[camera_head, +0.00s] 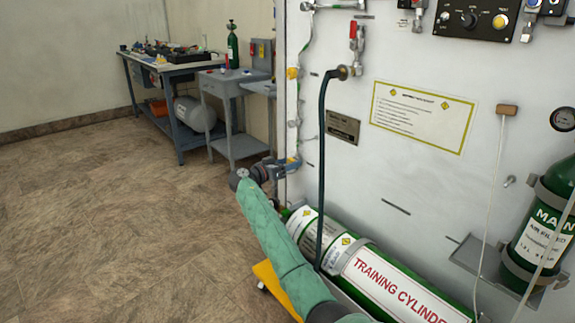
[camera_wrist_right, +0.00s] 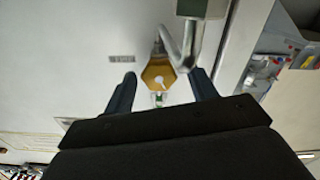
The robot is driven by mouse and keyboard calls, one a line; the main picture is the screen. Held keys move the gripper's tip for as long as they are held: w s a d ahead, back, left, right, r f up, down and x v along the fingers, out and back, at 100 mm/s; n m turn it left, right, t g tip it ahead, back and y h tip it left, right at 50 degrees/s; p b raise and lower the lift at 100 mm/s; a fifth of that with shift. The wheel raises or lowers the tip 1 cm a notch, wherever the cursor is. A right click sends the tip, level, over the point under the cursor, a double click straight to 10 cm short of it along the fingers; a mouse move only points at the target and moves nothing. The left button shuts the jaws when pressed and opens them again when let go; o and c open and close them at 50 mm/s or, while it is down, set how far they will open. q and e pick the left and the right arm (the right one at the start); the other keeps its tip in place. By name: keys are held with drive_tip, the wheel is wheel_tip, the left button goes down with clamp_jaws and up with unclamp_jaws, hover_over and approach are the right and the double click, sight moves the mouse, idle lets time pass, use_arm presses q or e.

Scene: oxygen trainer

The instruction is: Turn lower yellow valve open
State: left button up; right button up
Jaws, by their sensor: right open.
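In the head view my right arm reaches up from the bottom to the left edge of the white panel. My right gripper (camera_head: 286,164) is there at a low pipe fitting, which it mostly hides. In the right wrist view a yellow six-sided valve knob (camera_wrist_right: 158,74) with a pale mark shows between the two dark fingers of my right gripper (camera_wrist_right: 163,80). The fingers are spread apart, one on each side of the knob, with gaps visible. Another yellow valve (camera_head: 292,73) sits higher on the panel's left edge. My left gripper is not in view.
A silver pipe (camera_wrist_right: 185,45) bends close beside the knob and the right finger. A dark hose (camera_head: 322,150) hangs down the white panel (camera_head: 400,180). A green and white training cylinder (camera_head: 385,275) lies below. The floor (camera_head: 110,220) to the left is clear.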

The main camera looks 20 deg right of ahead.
drive_tip(key=v, duration=0.7)
drive_tip(key=shift+a+p, duration=0.3)
drive_tip(key=shift+a, duration=0.05)
